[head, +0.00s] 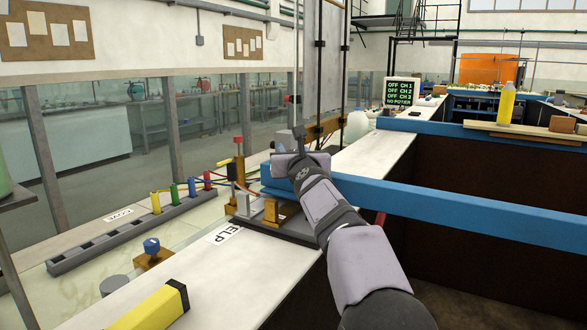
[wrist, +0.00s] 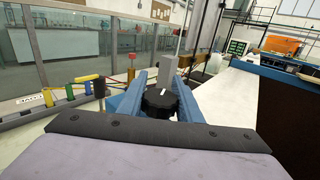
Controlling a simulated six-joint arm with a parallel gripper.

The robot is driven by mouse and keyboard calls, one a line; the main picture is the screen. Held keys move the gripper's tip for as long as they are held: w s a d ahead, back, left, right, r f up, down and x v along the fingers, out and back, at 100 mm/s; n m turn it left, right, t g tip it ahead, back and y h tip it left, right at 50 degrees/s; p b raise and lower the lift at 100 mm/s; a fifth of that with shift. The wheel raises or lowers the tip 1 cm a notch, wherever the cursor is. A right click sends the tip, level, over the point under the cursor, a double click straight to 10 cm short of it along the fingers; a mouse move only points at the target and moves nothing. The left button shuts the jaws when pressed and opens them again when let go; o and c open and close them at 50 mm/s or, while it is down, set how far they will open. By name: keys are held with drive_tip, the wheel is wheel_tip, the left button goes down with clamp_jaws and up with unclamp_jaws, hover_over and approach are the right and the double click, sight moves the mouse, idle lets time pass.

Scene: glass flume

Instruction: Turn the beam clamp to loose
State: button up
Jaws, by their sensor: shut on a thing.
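The beam clamp's knob (wrist: 160,103) is black and ridged, with a short white mark on its top, in the middle of the wrist view. My gripper (wrist: 159,88) has its two blue fingers on either side of the knob and is shut on it. In the head view my gripper (head: 297,152) is at the blue beam beside a grey upright post (head: 299,132). There my wrist hides the knob. I cannot read any loose or tight lettering by the knob.
A long blue beam (head: 450,211) runs right from my wrist. Coloured plugs (head: 191,187) with wires stand on a grey strip at left. A blue knob (head: 152,245) and yellow block (head: 150,308) are nearer. A screen (head: 402,92) lists channels as OFF.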

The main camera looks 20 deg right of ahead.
drive_tip(key=shift+a+r+n+y+b, duration=0.15)
drive_tip(key=shift+n+y+b, duration=0.25)
drive_tip(key=shift+y+b, duration=0.3)
drive_tip(key=o, duration=1)
drive_tip(key=shift+o, duration=0.2)
drive_tip(key=shift+s, duration=0.15)
drive_tip(key=shift+s+f+b, duration=0.2)
drive_tip(key=shift+s+b, duration=0.3)
drive_tip(key=shift+s, duration=0.05)
drive_tip(key=shift+s+a+r+b, duration=0.1)
drive_tip(key=shift+s+b, duration=0.9)
drive_tip(key=shift+s, duration=2)
